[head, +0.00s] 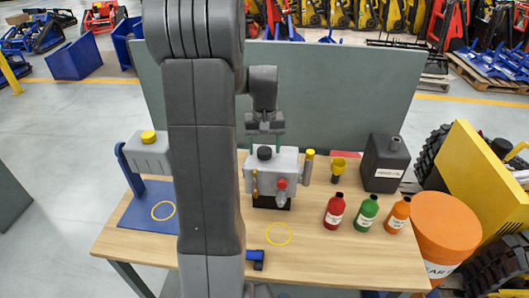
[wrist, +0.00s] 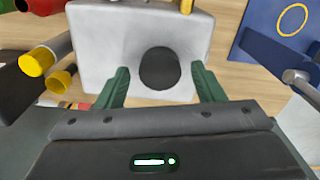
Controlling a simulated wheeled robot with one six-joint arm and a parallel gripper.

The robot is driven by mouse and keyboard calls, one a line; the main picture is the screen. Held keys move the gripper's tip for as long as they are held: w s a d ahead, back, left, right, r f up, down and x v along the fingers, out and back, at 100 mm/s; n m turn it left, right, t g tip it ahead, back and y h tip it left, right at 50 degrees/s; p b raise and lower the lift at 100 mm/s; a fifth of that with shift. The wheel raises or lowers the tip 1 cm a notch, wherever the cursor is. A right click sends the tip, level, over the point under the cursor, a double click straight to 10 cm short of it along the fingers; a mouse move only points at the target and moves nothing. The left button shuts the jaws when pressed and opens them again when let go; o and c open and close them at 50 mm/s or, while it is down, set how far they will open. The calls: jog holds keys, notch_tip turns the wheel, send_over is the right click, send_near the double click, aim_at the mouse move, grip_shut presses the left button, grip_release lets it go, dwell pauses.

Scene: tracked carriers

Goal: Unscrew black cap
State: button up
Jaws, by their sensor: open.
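The black cap (head: 264,153) sits on top of a light grey box-shaped unit (head: 286,162) on the wooden table. In the wrist view the black cap (wrist: 160,68) is a dark round disc on the pale top of the unit (wrist: 100,50). My gripper (head: 265,137) is above the cap. In the wrist view my gripper (wrist: 162,85) has its two green fingers spread, one on each side of the cap, with gaps between. It is open and holds nothing. Whether the fingertips are level with the cap I cannot tell.
A yellow-capped cylinder (head: 308,167) and a yellow-black funnel-like piece (head: 338,170) stand right of the unit. Red (head: 334,210), green (head: 367,213) and orange (head: 397,214) bottles and a black canister (head: 384,165) are further right. A blue stand (head: 140,205) is left. A grey panel (head: 340,95) stands behind.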

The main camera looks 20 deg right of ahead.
jog(key=c, duration=0.8)
jog(key=shift+o, duration=0.2)
jog(key=n, duration=0.7)
jog(key=shift+n, duration=1.4)
jog(key=n, duration=0.8)
jog(key=shift+n, duration=0.9)
